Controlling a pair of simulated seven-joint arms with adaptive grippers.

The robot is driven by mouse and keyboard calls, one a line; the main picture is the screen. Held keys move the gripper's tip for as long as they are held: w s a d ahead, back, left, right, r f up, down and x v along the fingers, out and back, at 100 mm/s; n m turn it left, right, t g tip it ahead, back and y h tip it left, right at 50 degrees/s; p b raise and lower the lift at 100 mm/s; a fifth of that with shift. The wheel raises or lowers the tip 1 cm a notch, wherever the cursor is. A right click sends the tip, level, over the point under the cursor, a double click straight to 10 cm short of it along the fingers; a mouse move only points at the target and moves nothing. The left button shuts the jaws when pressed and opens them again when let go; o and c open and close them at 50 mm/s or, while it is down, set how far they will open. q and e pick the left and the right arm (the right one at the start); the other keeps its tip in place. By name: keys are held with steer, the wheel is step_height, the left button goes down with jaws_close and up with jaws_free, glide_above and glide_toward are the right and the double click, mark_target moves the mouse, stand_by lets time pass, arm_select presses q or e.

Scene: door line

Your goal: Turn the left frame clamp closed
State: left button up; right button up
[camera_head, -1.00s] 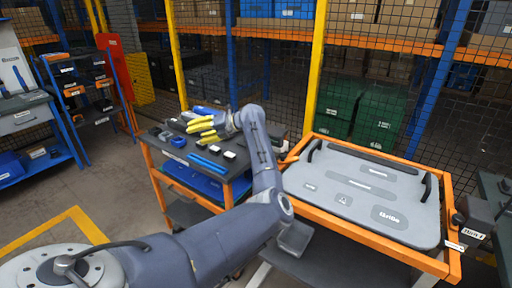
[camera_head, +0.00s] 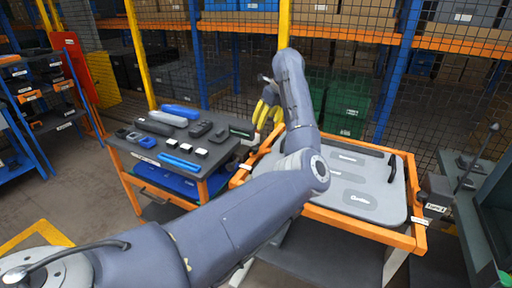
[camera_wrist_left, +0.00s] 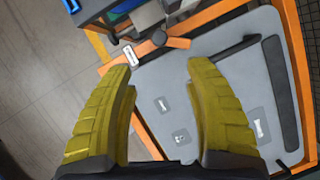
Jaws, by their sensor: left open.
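A grey door panel (camera_head: 352,192) with dark handles lies in an orange frame (camera_head: 360,229). The left frame clamp (camera_wrist_left: 167,43) shows in the left wrist view as an orange lever with a small white label beside it, at the frame's corner. In the head view my arm partly hides that corner. My left gripper (camera_head: 268,116) has yellow fingers pointing down above the frame's left side. In the left wrist view its fingers (camera_wrist_left: 160,70) are wide apart and empty, with the clamp beyond the tips. My right gripper is not in view.
A dark-topped cart (camera_head: 150,157) with tools and blue bins stands left of the frame, close to the clamp. A dark block (camera_head: 437,189) with a label sits at the frame's right corner. Mesh fencing and shelving stand behind. Floor is open at the left.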

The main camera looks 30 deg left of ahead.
mark_target(254, 147)
arm_select(q)
steer(key=x, duration=1.6)
steer(key=shift+a, duration=0.15)
jaws_close()
steer(key=shift+r, duration=0.1)
